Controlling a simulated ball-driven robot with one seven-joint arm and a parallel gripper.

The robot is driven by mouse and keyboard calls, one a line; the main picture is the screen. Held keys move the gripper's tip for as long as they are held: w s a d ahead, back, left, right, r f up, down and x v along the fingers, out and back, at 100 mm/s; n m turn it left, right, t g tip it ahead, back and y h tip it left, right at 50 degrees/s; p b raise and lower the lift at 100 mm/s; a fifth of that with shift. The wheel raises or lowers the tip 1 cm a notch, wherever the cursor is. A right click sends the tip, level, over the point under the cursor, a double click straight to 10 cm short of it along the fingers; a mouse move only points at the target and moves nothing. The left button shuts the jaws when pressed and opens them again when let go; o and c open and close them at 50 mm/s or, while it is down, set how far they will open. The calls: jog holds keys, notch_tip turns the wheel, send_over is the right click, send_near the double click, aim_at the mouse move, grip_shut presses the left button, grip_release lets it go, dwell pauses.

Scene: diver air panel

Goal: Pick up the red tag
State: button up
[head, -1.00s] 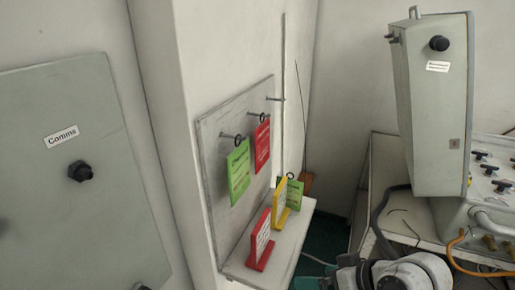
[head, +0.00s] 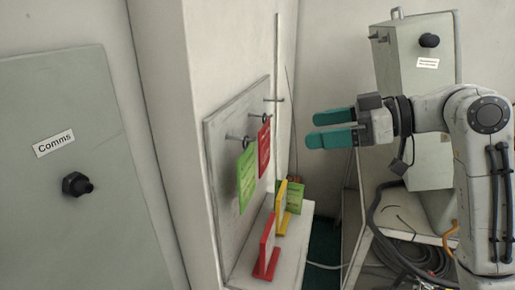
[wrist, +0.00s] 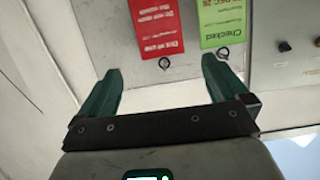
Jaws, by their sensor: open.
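The red tag (head: 264,148) hangs by a ring from a peg on the grey board (head: 222,112) in the head view. In the wrist view the red tag (wrist: 155,22) appears upside down, its ring at its lower end. A green tag (head: 247,178) hangs beside it, also seen in the wrist view (wrist: 222,20). My gripper (head: 318,129) has teal fingers and is open and empty, to the right of the red tag and apart from it. In the wrist view my gripper's fingers (wrist: 162,65) are spread on either side below the red tag.
An empty peg (head: 274,100) sticks out higher up. A grey case (head: 405,70) and cables lie at the right.

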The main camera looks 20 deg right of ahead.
aim_at(266, 135)
jog(key=shift+p+x, duration=1.65)
jog(key=shift+x, duration=3.6)
jog(key=shift+c, duration=0.5)
jog(key=c, duration=0.8)
jog(key=shift+r+b, duration=0.1)
jog(key=shift+b, duration=0.3)
